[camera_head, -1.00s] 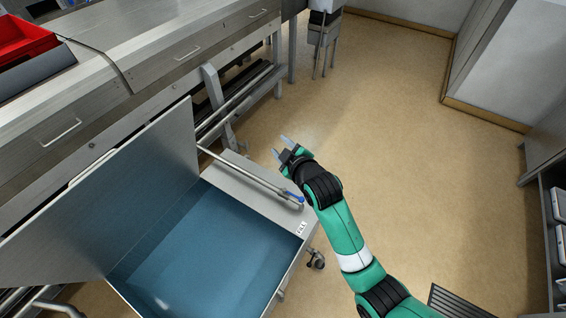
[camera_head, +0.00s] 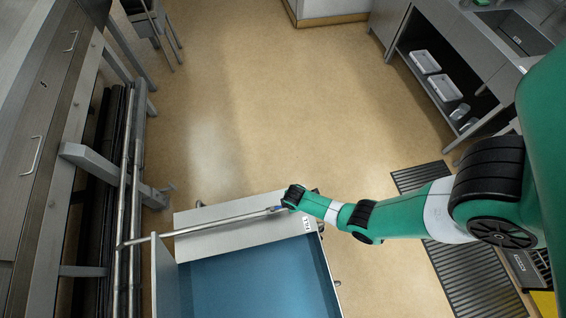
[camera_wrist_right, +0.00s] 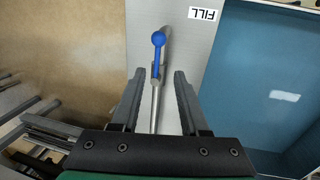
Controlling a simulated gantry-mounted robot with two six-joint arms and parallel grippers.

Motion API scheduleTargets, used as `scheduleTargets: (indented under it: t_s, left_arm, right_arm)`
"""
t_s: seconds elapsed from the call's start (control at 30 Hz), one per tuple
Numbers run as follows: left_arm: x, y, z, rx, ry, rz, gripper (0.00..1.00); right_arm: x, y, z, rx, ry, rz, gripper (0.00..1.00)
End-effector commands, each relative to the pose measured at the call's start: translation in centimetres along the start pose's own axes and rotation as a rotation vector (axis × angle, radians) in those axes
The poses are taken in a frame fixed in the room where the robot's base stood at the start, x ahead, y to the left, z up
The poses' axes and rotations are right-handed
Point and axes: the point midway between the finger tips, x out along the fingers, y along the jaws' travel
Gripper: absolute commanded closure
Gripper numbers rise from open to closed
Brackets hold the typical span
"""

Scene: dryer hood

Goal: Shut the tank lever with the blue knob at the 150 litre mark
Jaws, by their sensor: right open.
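The tank (camera_head: 322,262) is an open steel box of blue water at the bottom of the head view. It also shows at the right of the right wrist view (camera_wrist_right: 265,70). A grey lever (camera_wrist_right: 155,105) with a blue knob (camera_wrist_right: 158,39) lies over its pale top ledge, beside a FILL label (camera_wrist_right: 205,14). My right gripper (camera_wrist_right: 159,74) is open, its fingers on either side of the lever rod, with the knob just beyond the fingertips. In the head view the right gripper (camera_head: 284,203) largely hides the knob. I see no litre mark. My left gripper is not in view.
Steel machinery with pipes (camera_head: 128,190) stands along the left. A bench with shelves (camera_head: 440,75) stands at the right. The tan floor (camera_head: 270,100) between them is clear. A dark floor grate (camera_head: 440,265) lies at lower right.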

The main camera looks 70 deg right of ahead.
Motion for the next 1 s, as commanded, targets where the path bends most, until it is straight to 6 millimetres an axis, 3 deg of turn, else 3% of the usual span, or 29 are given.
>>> scheduleTargets:
  t_s: [0.27, 0.73, 1.0]
  left_arm:
    - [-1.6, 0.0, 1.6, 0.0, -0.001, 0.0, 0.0]
    - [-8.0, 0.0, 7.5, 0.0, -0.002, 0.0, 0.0]
    - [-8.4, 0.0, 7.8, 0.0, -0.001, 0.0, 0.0]
  right_arm:
    - [2.1, 0.1, -0.2, -0.001, 0.003, 0.003, 0.55]
    - [10.8, 0.1, -0.3, 0.0, 0.004, 0.004, 0.55]
    - [11.6, 0.3, -0.3, -0.001, 0.004, 0.004, 0.55]
